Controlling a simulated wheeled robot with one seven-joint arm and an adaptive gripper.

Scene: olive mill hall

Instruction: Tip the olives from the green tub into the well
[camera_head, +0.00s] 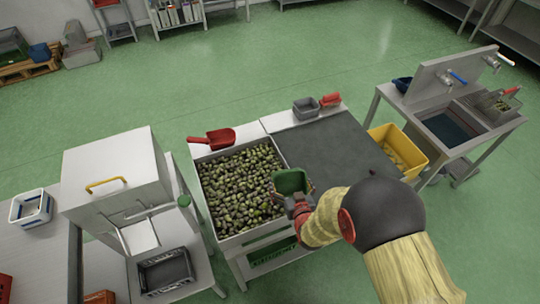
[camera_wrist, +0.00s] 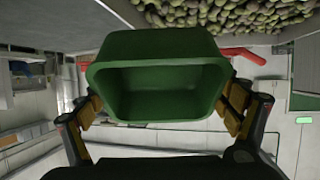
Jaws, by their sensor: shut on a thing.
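The green tub (camera_head: 291,181) is held in my gripper (camera_head: 296,201) at the right edge of the well. In the wrist view the tub (camera_wrist: 160,48) sits between both fingers of my gripper (camera_wrist: 163,103), its mouth turned toward the camera. The inside that shows is bare dark green, with no olives visible; part of its inside is in shadow. The well (camera_head: 213,229) is a pale square basin full of green and dark olives (camera_head: 240,185). Olives also show beyond the tub at the top of the wrist view (camera_wrist: 225,15).
A red scoop (camera_head: 217,138) lies on the well's far rim. A grey worktop (camera_head: 335,145) adjoins on the right, with a grey tub (camera_head: 306,108) and a red-handled item (camera_head: 330,100) behind. A yellow bin (camera_head: 398,150) and sink stand farther right. A steel machine (camera_head: 115,180) stands left.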

